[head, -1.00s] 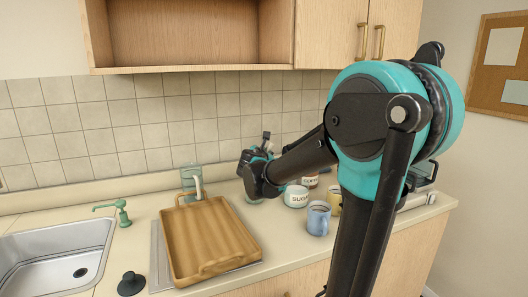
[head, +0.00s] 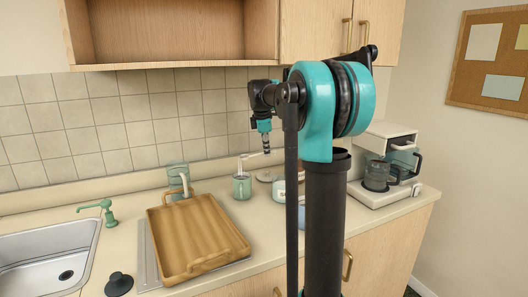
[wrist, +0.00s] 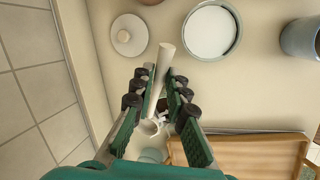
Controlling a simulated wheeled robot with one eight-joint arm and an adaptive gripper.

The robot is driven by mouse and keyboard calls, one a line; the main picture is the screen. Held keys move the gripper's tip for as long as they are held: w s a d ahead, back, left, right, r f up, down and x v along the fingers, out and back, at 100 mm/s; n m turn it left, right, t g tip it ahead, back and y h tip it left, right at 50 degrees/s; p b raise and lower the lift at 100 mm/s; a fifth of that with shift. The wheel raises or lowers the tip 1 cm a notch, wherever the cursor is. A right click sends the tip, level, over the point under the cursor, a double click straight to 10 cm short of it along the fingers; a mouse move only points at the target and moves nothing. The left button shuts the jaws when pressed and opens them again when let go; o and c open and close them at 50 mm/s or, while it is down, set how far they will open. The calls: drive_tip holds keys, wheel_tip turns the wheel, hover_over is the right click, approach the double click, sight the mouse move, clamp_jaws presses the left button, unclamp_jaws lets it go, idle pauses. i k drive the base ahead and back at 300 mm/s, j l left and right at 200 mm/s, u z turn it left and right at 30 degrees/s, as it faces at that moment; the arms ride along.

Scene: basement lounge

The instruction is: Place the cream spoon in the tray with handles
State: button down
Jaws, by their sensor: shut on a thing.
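My gripper (head: 265,151) is raised above the counter, right of the tray. In the wrist view (wrist: 160,92) its fingers are closed around the long cream handle of the cream spoon (wrist: 165,60). The handle sticks out past the fingertips; the spoon's other end is hard to make out between the fingers. In the head view a thin cream piece of the spoon (head: 254,155) shows by the fingertips. The wooden tray with handles (head: 200,235) lies left of and below the gripper. Part of it shows at the lower right of the wrist view (wrist: 255,155). No spoon lies in it.
The sugar canister (wrist: 210,32), a round lid (wrist: 128,36) and a blue mug (wrist: 301,38) stand nearby. A glass jar (head: 177,176) is behind the tray. The sink (head: 45,258) is left, a coffee maker (head: 384,170) right.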

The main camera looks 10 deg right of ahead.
sight(200, 246)
drive_tip(key=k+l+u, duration=0.25)
drive_tip(key=l+u, duration=0.25)
drive_tip(key=k+l+u, duration=0.35)
drive_tip(key=u, duration=0.15)
drive_tip(key=l, duration=0.1)
